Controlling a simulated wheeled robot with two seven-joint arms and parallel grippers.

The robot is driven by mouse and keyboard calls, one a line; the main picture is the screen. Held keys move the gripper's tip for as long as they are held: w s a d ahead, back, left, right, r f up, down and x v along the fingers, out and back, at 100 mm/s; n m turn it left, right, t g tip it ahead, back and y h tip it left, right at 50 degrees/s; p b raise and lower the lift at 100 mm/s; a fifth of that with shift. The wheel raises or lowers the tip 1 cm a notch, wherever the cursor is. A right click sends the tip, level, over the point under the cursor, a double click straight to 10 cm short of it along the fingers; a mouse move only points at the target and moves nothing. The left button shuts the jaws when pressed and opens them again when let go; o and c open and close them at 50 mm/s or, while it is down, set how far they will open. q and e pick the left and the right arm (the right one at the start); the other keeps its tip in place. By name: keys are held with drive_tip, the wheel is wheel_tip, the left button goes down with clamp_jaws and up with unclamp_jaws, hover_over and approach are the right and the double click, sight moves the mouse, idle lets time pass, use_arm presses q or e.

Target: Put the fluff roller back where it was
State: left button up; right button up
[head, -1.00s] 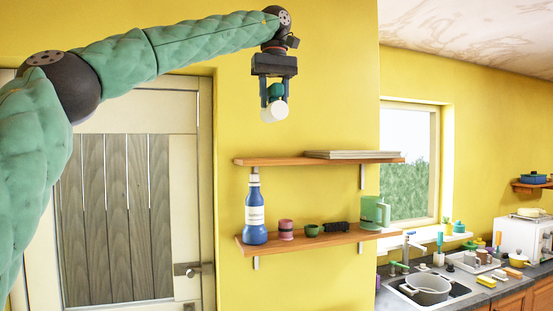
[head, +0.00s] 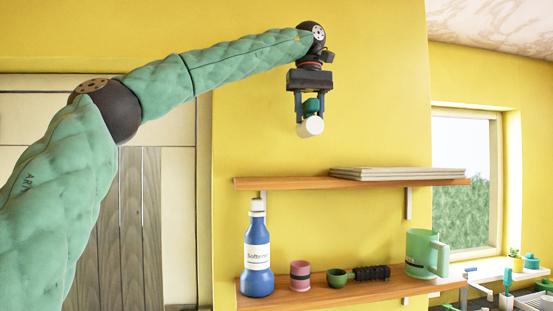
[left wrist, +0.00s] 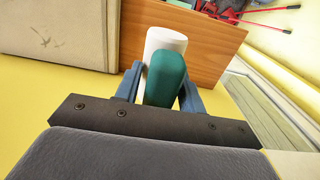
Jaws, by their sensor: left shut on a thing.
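My left gripper (head: 309,116) is shut on the fluff roller, which has a white roll (head: 311,127) and a green handle (head: 312,104). It hangs pointing down in front of the yellow wall, higher in the picture than the upper shelf (head: 270,184) and above its left half. In the left wrist view the green handle (left wrist: 165,80) sits between the fingers, and the white roll (left wrist: 166,39) overlaps the wooden shelf board (left wrist: 212,48). The gap between roller and shelf is hard to judge. My right gripper is not in view.
A pale flat stack (head: 400,174) covers the upper shelf's right part; its left part is bare. The lower shelf (head: 300,296) holds a blue bottle (head: 258,258), a pink cup (head: 300,276), a green cup (head: 337,278), a black object (head: 372,273) and a green jug (head: 424,254).

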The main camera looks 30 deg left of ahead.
use_arm(q)
drive_tip(key=s+a+f, duration=0.1)
drive_tip(key=a+f, duration=0.1)
drive_tip(key=s+a+f+p, duration=0.1)
drive_tip(key=s+a+f, duration=0.1)
drive_tip(key=s+a+f+p, duration=0.1)
drive_tip(key=a+f, duration=0.1)
drive_tip(key=shift+s+a+f, duration=0.3)
drive_tip(key=shift+a+f, duration=0.1)
drive_tip(key=shift+s+f, duration=0.1)
drive_tip(key=shift+f, duration=0.2)
drive_tip(key=shift+s+d+f+p, duration=0.15)
drive_tip(key=shift+f+p, duration=0.15)
drive_tip(key=shift+f, duration=0.45)
drive_tip(key=shift+a+f, duration=0.2)
drive_tip(key=shift+f, duration=0.5)
drive_tip(key=shift+d, duration=0.1)
